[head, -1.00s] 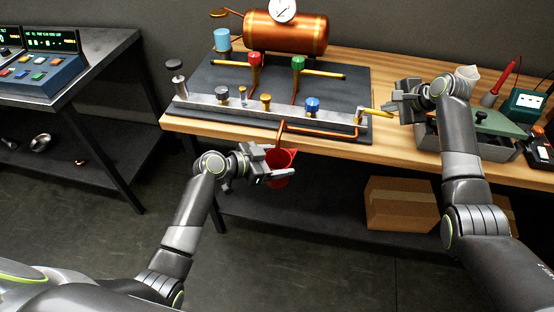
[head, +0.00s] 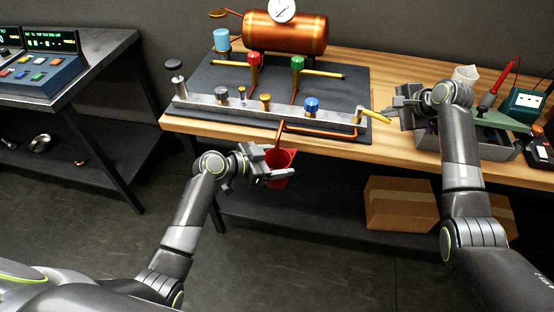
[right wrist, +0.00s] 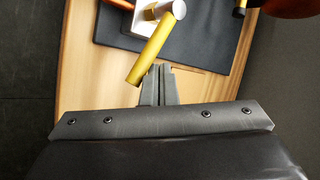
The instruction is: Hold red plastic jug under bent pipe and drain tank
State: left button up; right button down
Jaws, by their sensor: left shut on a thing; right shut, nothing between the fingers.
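The red plastic jug (head: 281,170) is in my left gripper (head: 277,174), just below the front edge of the bench. The copper bent pipe (head: 318,131) runs along the front of the manifold, and its downturned end sits over the jug's mouth. The inside of the jug and any liquid are too small to tell. The copper tank (head: 287,34) with a round gauge is at the back. A yellow lever (head: 377,116) sticks out at the manifold's right end. My right gripper (head: 393,108) is shut and empty beside the lever's end; the right wrist view shows its fingers (right wrist: 160,85) next to the lever (right wrist: 157,50).
The manifold (head: 215,106) carries several coloured knobs on a dark mat (head: 350,85). A grey bin (head: 430,142) and a green device (head: 525,103) with a red probe stand at the right. Cardboard boxes (head: 402,204) sit on the lower shelf. The floor in front is clear.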

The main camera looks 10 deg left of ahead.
jog(key=shift+s+a, duration=0.2)
jog(key=shift+s, duration=0.4)
jog(key=shift+s+a, duration=0.2)
jog(key=shift+s, duration=0.35)
jog(key=shift+s+a, duration=0.35)
jog(key=shift+s, duration=0.2)
